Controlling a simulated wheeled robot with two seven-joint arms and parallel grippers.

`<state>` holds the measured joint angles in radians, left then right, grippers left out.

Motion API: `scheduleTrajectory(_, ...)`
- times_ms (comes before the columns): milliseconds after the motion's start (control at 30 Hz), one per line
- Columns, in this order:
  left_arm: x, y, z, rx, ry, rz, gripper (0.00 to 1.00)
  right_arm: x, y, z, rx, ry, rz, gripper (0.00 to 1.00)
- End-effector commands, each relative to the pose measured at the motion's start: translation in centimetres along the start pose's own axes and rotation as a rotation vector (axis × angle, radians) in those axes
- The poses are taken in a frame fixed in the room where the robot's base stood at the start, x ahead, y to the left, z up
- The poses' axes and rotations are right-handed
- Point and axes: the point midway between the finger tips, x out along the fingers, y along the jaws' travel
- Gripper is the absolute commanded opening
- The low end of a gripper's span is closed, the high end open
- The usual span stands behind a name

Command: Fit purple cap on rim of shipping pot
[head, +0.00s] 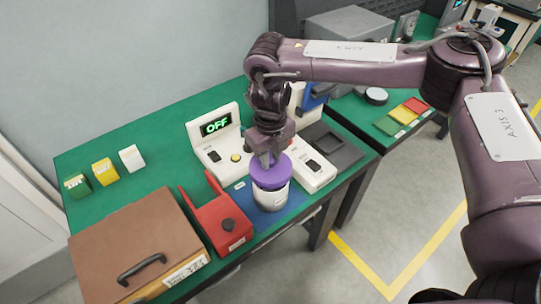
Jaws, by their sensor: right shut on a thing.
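The purple cap (270,171) is at the top of the white shipping pot (271,197), with a dark band showing just under it. I cannot tell whether the cap is seated on the rim or held slightly above it. The pot stands upright on a blue mat (291,205) near the table's front edge. My right gripper (267,160) points down over the cap and is shut on it; its fingertips are partly hidden. My left gripper is not in view.
A red fixture (222,222) stands close left of the pot, and a brown box with a handle (137,245) is further left. Another white device (313,171) is close right.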

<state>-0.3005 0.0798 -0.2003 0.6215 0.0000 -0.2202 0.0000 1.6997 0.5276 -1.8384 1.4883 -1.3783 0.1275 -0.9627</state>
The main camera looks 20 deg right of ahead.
Motion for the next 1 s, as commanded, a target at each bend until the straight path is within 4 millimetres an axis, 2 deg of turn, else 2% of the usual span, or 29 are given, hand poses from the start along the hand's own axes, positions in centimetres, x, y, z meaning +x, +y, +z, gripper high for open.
scheduleTrajectory(1000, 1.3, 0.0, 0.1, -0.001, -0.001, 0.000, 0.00, 2.2, 0.0, 0.0, 0.000, 0.000, 0.001, 0.00)
